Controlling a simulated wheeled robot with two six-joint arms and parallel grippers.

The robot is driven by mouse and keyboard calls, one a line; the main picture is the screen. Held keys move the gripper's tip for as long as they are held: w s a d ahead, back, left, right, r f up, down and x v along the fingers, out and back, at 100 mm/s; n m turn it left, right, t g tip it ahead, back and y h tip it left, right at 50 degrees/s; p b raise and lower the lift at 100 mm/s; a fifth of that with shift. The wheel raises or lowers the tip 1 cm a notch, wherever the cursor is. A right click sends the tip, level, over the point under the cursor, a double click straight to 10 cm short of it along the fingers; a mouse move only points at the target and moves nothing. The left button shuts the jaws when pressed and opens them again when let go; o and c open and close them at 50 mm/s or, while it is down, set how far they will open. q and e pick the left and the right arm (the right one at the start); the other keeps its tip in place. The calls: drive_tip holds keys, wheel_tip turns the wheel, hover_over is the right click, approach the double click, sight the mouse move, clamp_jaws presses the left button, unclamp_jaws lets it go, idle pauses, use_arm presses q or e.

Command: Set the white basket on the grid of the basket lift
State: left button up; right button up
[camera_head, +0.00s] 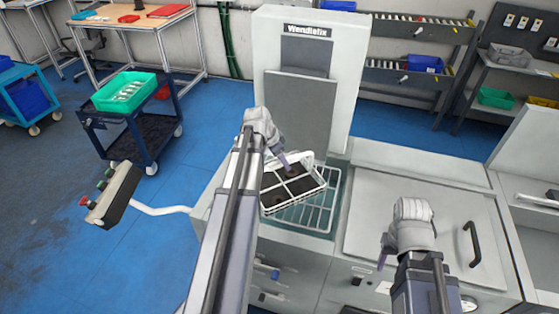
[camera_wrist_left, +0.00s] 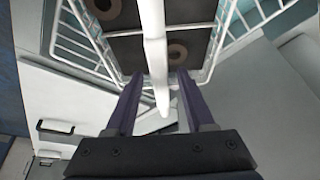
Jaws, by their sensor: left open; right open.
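The white basket (camera_head: 316,196) has a wire frame and dark compartments. It sits at an angle over the left part of the basket lift's grid (camera_head: 322,222); whether its whole base touches the grid cannot be told. The left wrist view shows the basket (camera_wrist_left: 207,68) with round parts in its compartments, and its white handle bar (camera_wrist_left: 154,45) passing between my fingers. My left gripper (camera_head: 286,166) is open around that bar, fingers (camera_wrist_left: 158,80) apart on both sides.
The lift's tall white housing (camera_head: 266,60) stands behind the grid. A lid with a black handle (camera_head: 472,243) lies to the right. A control box (camera_head: 114,194) on a white arm juts out left. A cart with a green crate (camera_head: 125,92) stands further left.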

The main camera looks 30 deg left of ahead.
use_arm(q)
drive_tip(key=shift+r, duration=0.1)
drive_tip(key=shift+r+p, duration=0.45)
drive_tip(key=shift+p, duration=0.1)
drive_tip(key=p+v, duration=1.1)
drive_tip(key=v, duration=0.1)
drive_tip(key=s+d+n+g+y, duration=0.1)
drive_tip(key=s+d, duration=0.3)
drive_tip(key=d, duration=0.7)
drive_tip(key=s+d+f+g+y, duration=0.1)
drive_tip(key=s+d, duration=0.3)
drive_tip(key=d, duration=0.7)
drive_tip(key=s+d+n+g+y, duration=0.1)
drive_tip(key=s+d, duration=0.3)
drive_tip(key=d, duration=0.7)
drive_tip(key=shift+s+f+n+g, duration=0.25)
drive_tip(key=shift+f+n+g, duration=0.1)
drive_tip(key=shift+g, duration=0.15)
drive_tip(key=shift+d, duration=0.1)
